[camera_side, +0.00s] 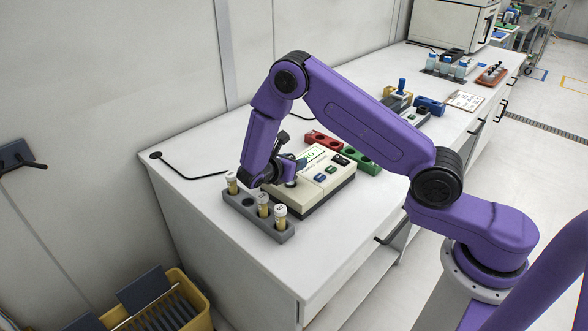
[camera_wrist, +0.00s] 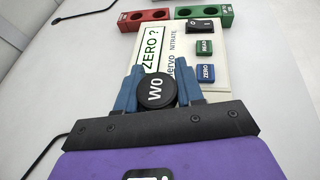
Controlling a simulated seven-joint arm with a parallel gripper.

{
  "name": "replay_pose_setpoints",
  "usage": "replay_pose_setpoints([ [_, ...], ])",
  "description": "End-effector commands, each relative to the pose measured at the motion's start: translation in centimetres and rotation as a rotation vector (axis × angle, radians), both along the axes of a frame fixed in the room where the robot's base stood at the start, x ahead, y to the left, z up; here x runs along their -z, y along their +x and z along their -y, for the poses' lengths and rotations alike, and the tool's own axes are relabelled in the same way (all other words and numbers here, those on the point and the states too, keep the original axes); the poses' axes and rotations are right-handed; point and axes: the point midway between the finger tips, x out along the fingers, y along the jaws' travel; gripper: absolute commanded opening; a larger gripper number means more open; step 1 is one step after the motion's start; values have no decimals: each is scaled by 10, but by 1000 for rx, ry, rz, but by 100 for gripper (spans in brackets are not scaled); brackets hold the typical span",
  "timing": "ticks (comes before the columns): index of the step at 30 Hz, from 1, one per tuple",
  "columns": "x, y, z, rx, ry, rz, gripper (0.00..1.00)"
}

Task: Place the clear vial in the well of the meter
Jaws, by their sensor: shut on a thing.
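My gripper (camera_side: 291,172) is over the left part of the meter. In the wrist view my gripper (camera_wrist: 158,72) has its blue fingers shut on either side of a black round cap (camera_wrist: 155,91) marked "W0". The vial's body under this cap is hidden, so I cannot tell clear glass from it. The well is hidden too, and I cannot tell whether the vial is in it or above it.
A grey rack (camera_side: 240,207) beside the meter holds 3 white-capped yellowish vials and has one empty hole (camera_side: 248,201). A red holder (camera_wrist: 145,15) and a green holder (camera_wrist: 205,15) with round holes stand behind the meter. A black cable (camera_side: 190,174) lies on the bench.

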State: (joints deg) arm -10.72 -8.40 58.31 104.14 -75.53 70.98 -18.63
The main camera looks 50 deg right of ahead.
Motion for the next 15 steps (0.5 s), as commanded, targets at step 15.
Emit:
replay_pose_setpoints([
  [15, 25, -1, 0, 1, 1, -1, 7],
])
